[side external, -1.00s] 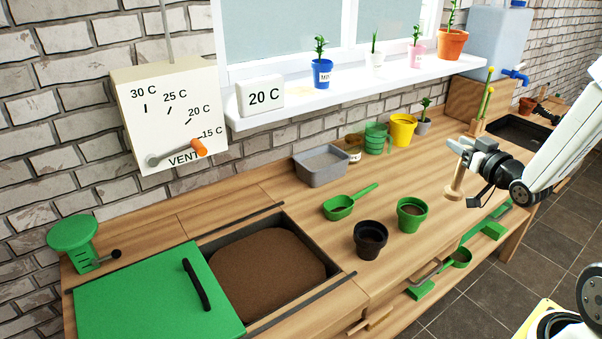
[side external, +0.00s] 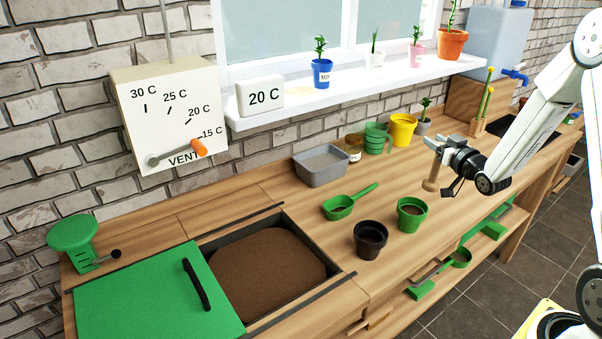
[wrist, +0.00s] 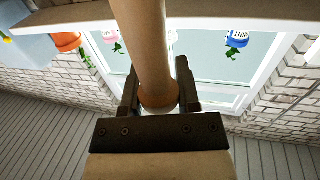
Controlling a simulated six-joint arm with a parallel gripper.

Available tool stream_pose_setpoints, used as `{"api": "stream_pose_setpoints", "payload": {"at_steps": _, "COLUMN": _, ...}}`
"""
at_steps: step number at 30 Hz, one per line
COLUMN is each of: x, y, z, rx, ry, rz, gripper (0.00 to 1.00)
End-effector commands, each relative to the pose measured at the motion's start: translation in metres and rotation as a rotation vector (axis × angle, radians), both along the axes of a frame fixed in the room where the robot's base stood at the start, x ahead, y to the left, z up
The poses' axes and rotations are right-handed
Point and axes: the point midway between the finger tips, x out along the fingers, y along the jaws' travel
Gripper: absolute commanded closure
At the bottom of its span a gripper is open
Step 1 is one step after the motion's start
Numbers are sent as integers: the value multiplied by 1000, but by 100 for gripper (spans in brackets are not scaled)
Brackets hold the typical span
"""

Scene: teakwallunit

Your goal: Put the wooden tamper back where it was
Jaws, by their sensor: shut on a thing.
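The wooden tamper (side external: 432,176) is a light-wood piece with a wider foot at its lower end. It hangs roughly upright from my gripper (side external: 446,147) in the side external view. My gripper is shut on it and holds it above the right part of the wooden bench. In the wrist view the tamper (wrist: 143,45) runs between the two dark fingers of my gripper (wrist: 159,95). The side external view shows a gap between the tamper's foot and the bench top.
A green pot (side external: 411,215), a black pot (side external: 370,240) and a green scoop (side external: 340,207) stand left of my gripper. A yellow pot (side external: 402,129), a green cup (side external: 376,139) and a grey tray (side external: 321,167) line the wall side. A wooden holder with green-yellow sticks (side external: 480,112) stands behind. The bench's middle right is clear.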

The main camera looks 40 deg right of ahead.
Motion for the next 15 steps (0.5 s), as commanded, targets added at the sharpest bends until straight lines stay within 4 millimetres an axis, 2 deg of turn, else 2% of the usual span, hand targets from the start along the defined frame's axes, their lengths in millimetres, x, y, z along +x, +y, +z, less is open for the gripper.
{"api": "stream_pose_setpoints", "payload": {"at_steps": 15, "x": 38, "y": -16, "z": -49, "rx": 0, "ry": 0, "rz": 0, "gripper": 100}}
